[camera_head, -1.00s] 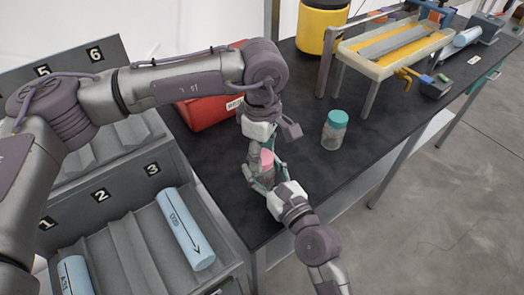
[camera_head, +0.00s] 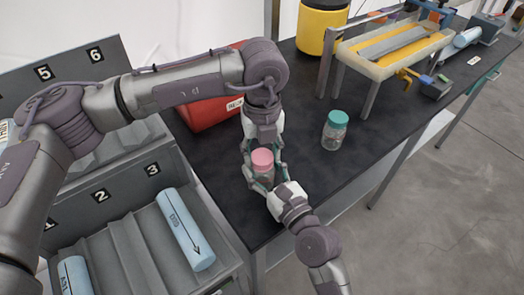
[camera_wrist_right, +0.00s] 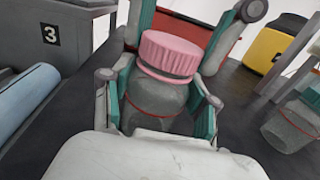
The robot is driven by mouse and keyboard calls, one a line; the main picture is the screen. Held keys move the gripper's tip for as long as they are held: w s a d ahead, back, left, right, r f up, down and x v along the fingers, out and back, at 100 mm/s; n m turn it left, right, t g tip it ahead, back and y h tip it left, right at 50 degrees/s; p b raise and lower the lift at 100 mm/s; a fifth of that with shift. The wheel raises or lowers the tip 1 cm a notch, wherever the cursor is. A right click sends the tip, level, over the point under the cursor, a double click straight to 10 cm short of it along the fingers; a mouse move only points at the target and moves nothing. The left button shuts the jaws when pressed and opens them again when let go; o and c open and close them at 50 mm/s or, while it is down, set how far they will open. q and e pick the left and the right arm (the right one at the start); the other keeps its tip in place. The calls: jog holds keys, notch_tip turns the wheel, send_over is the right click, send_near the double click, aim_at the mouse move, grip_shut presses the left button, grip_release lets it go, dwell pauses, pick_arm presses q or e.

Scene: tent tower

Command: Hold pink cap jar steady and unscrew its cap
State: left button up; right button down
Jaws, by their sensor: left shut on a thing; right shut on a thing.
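The pink cap jar (camera_wrist_right: 155,105) is a clear, greyish jar standing upright on the black table. Its ribbed pink cap (camera_wrist_right: 170,55) sits on its top; the cap also shows in the head view (camera_head: 262,158). My right gripper (camera_wrist_right: 162,112) comes in low from the front and is shut on the jar's body, one finger on each side. My left gripper (camera_head: 262,163) reaches down from above and is shut on the pink cap. In the right wrist view its fingers stand on both sides of the cap, their tips partly hidden.
A jar with a teal cap (camera_head: 335,130) stands to the right on the black table (camera_head: 300,192). A red bin (camera_head: 205,108) is behind my left arm. A numbered rack (camera_head: 125,240) with blue cylinders is at left. A yellow container (camera_head: 320,27) and a yellow-topped stand (camera_head: 385,62) are at the back.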

aim_at(262, 156)
pick_arm(q)
jog(key=n, duration=0.4)
jog(key=shift+n, duration=0.4)
jog(key=shift+r, duration=0.2)
jog(key=shift+r, duration=0.9)
jog(key=shift+r, duration=2)
pick_arm(e)
jog(key=shift+c, duration=1.1)
grip_release()
jog(key=shift+s, duration=0.1)
